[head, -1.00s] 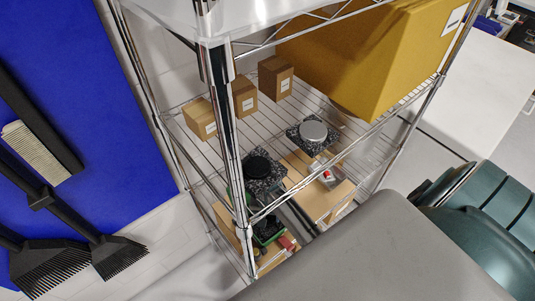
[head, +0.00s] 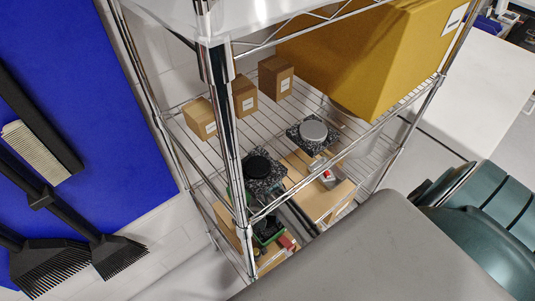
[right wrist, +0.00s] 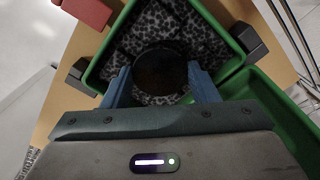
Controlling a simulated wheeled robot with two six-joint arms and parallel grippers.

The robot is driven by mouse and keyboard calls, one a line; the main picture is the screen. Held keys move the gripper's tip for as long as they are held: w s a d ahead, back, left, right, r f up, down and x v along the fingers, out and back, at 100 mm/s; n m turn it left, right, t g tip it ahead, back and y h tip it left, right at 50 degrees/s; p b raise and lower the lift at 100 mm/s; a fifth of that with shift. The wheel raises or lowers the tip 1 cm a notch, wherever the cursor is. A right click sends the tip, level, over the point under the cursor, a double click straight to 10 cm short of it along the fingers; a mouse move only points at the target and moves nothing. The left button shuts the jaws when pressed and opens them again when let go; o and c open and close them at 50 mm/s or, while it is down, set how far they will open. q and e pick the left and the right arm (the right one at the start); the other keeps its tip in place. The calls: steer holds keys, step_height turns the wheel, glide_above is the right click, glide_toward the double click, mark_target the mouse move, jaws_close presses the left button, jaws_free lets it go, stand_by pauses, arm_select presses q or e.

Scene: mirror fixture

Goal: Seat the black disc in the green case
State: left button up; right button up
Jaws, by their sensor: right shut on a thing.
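In the right wrist view the black disc (right wrist: 160,72) sits between the two blue fingers of my right gripper (right wrist: 160,80), which is shut on it. The disc is over the speckled insert (right wrist: 150,32) inside the open green case (right wrist: 103,56). I cannot tell whether the disc touches the insert or hangs just above it. In the head view, green parts of the case (head: 262,241) show low in the rack, largely covered by dark parts and the rack post. My left gripper is not in view.
A red block (right wrist: 88,10) lies beside the case on a wooden board (right wrist: 60,98). A wire rack (head: 232,125) surrounds the workspace. On it are a speckled pad with a silver disc (head: 313,131), another with a black round top (head: 258,166), small cartons (head: 244,97) and a large yellow box (head: 365,60).

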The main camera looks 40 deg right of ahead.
steer(key=shift+s+f, duration=0.2)
steer(key=shift+f, duration=0.15)
stand_by(0.7)
steer(key=o, duration=1.1)
steer(key=shift+a, duration=0.1)
steer(key=shift+c, duration=0.2)
steer(key=shift+o, duration=0.2)
steer(key=shift+a+f, duration=0.1)
steer(key=shift+s, duration=0.1)
steer(key=shift+d+r, duration=0.2)
steer(key=shift+r, duration=0.35)
steer(key=shift+d+r, duration=0.2)
steer(key=shift+r, duration=0.65)
steer(key=shift+w+a+r, duration=0.25)
steer(key=o, duration=0.4)
steer(key=shift+d, duration=0.1)
